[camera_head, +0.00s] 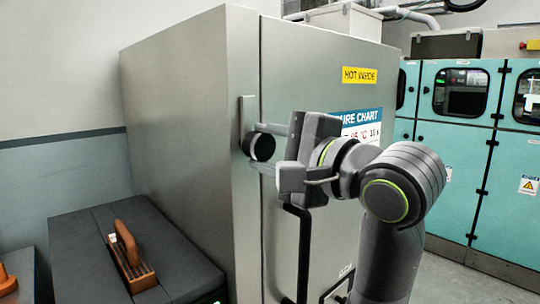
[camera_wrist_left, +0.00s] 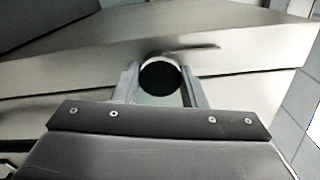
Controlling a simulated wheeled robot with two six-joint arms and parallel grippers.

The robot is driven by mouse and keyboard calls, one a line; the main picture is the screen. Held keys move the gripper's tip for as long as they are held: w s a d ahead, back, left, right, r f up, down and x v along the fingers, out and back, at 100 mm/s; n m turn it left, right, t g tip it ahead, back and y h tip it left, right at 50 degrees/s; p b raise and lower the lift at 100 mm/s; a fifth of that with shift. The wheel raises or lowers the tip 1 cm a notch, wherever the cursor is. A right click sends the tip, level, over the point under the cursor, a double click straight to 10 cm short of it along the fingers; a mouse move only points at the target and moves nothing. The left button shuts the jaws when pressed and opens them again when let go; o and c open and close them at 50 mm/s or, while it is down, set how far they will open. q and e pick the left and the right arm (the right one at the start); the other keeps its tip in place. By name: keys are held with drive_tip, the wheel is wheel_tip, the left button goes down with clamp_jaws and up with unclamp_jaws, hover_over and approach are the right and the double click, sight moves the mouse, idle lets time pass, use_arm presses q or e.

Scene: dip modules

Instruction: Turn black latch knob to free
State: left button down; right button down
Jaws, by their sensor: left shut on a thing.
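The black latch knob (camera_head: 261,147) is round and sits at the left edge of the door of a tall grey metal cabinet (camera_head: 190,130). A slim vertical latch plate (camera_head: 246,115) is behind it. My left gripper (camera_head: 266,148) reaches in from the right and is shut on the knob, one finger above and one below. In the left wrist view the dark round face of the knob (camera_wrist_left: 160,77) lies between the two fingers (camera_wrist_left: 161,88). The far side of the knob is hidden. My right gripper is not in view.
A black door handle (camera_head: 304,250) hangs below my gripper on the cabinet door. Teal machine cabinets (camera_head: 450,160) stand at the back right.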

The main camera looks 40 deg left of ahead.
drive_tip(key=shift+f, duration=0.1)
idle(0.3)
use_arm(q)
drive_tip(key=c, duration=0.9)
unclamp_jaws()
drive_tip(key=shift+d+f, duration=0.1)
drive_tip(key=shift+d, duration=0.4)
drive_tip(key=s+d+b, duration=0.1)
drive_tip(key=d+b, duration=0.8)
drive_tip(key=d, duration=0.7)
drive_tip(key=shift+s+d+b, duration=0.2)
drive_tip(key=shift+b, duration=0.15)
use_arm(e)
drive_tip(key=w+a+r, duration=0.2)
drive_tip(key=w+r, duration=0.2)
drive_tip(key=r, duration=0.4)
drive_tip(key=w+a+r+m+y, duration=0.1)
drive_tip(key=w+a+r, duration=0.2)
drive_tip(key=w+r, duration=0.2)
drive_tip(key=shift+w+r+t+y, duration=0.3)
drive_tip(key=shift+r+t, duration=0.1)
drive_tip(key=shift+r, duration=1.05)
